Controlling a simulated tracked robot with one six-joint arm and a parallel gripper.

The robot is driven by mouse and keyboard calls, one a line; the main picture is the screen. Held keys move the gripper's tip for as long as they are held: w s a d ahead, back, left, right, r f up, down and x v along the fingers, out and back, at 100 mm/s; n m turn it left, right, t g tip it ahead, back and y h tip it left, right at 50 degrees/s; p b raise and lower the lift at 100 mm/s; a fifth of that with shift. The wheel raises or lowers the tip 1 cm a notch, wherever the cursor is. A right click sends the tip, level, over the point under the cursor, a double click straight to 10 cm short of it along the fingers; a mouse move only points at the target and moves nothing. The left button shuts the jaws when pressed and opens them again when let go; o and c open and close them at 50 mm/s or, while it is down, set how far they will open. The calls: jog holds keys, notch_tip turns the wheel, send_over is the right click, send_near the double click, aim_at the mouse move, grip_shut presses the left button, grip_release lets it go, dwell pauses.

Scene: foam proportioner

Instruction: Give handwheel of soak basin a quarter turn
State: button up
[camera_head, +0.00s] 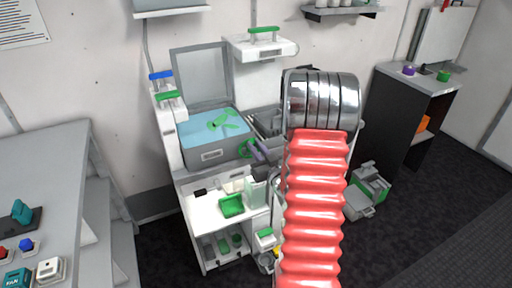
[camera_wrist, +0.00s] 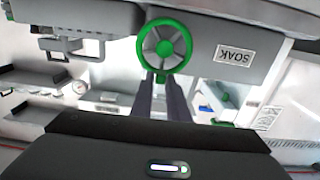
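The soak basin (camera_head: 212,154) is a grey box with blue liquid and a raised lid, standing on the white bench. In the wrist view, which is upside down, the green-rimmed handwheel (camera_wrist: 186,47) with grey spokes is beside a SOAK label (camera_wrist: 234,54). My gripper (camera_wrist: 163,76) has two dark fingers with a gap between them, and nothing shows in the gap. The fingertips point at the wheel's rim; whether they touch it I cannot tell. In the head view my gripper (camera_head: 259,150) is right of the wheel, partly hidden by my arm.
A green object (camera_head: 222,121) lies in the basin. A green tray (camera_head: 232,206) is on the shelf below. A white wall unit with a green handle (camera_head: 263,38) hangs above.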

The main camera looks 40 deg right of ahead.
grip_shut()
jog(key=shift+d, duration=0.1)
